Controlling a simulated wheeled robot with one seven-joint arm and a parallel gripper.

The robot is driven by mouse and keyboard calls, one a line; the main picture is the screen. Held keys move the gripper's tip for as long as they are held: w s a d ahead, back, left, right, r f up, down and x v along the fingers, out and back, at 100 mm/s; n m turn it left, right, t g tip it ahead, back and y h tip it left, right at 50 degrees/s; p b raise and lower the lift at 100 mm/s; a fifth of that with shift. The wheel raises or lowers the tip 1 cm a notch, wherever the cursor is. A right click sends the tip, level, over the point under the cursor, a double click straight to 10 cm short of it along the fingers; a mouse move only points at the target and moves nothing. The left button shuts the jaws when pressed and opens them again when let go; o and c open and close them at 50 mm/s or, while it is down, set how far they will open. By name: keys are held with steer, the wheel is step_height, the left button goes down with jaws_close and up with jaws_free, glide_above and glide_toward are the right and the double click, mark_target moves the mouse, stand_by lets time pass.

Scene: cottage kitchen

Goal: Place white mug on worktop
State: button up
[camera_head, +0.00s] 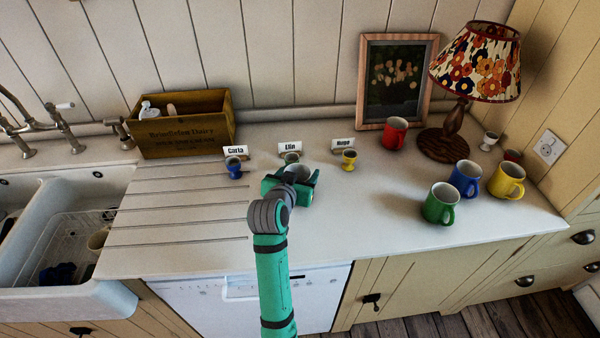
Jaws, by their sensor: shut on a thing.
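My gripper (292,180) is over the middle of the worktop (370,230), shut on the white mug (299,171). Only the mug's pale rim and open top show between the fingers; my wrist hides the rest. The mug is just in front of a small egg cup (291,158) by the card "Elin" (290,148). I cannot tell whether the mug touches the worktop or the egg cup.
A blue egg cup (233,167) stands left by "Carla" (236,150), a yellow one (348,159) right by "Hugo" (343,144). Green (439,204), blue (465,179), yellow (507,181) and red (395,133) mugs stand right, near a lamp (445,145). The sink (112,298) is left.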

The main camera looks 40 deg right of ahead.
steer(key=shift+w+a+f, duration=0.1)
steer(key=shift+w+a, duration=0.1)
steer(key=shift+a, duration=0.15)
steer(key=o, duration=1.3)
steer(key=shift+s+a+r, duration=0.1)
steer(key=shift+r, duration=0.15)
steer(key=v, duration=1.1)
steer(key=shift+s+a, duration=0.2)
steer(key=shift+s, duration=0.1)
